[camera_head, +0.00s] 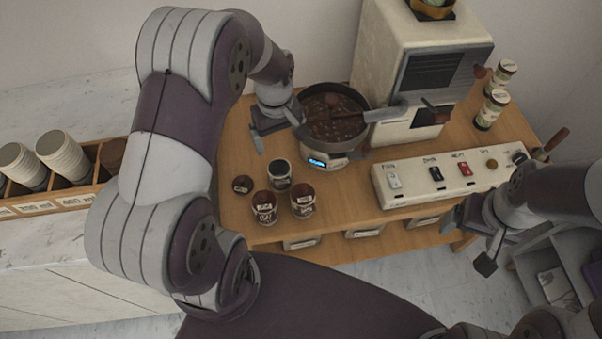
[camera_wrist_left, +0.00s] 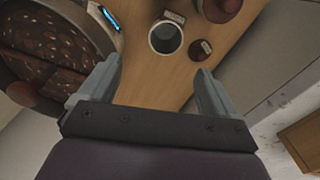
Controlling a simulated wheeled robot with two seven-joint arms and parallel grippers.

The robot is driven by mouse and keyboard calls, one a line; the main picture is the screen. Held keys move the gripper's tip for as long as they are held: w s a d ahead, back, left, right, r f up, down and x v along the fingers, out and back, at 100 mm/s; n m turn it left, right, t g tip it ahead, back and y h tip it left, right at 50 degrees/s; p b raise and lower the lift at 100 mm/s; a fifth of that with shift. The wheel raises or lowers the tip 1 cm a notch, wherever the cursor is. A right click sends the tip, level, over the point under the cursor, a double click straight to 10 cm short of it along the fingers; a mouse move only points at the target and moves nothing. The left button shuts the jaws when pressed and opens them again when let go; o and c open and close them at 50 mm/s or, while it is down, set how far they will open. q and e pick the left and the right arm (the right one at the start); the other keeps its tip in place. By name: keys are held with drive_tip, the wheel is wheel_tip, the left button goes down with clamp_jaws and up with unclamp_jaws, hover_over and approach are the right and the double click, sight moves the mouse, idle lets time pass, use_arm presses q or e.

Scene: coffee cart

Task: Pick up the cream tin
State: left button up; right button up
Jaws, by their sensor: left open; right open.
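A group of small tins stands on the wooden cart top: a dark, grey-rimmed open tin (camera_head: 279,175), two red-brown labelled tins (camera_head: 264,208) (camera_head: 303,201) and a small low brown one (camera_head: 243,184). Their labels are too small to read, so I cannot tell which is the cream tin. My left gripper (camera_head: 276,128) is open and empty, behind this group and beside the pan. In the left wrist view, the grey-rimmed tin (camera_wrist_left: 165,38) and small brown tin (camera_wrist_left: 200,50) lie beyond its open fingers (camera_wrist_left: 158,85). My right gripper (camera_head: 467,241) is open at the cart's front right.
A pan of dark contents (camera_head: 333,112) sits on a scale with a lit display (camera_head: 329,161), close to my left gripper. Cup stacks (camera_head: 62,155) are left.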

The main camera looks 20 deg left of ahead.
use_arm(q)
approach(279, 169)
drive_tip(key=shift+n, duration=0.3)
drive_tip(key=f, duration=0.2)
drive_tip(key=s+d+f, duration=0.1)
drive_tip(key=f, duration=0.1)
drive_tip(key=s+f, duration=0.1)
drive_tip(key=shift+d+f, duration=0.15)
drive_tip(key=shift+f, duration=0.25)
drive_tip(key=shift+r, duration=0.1)
drive_tip(key=c, duration=1.3)
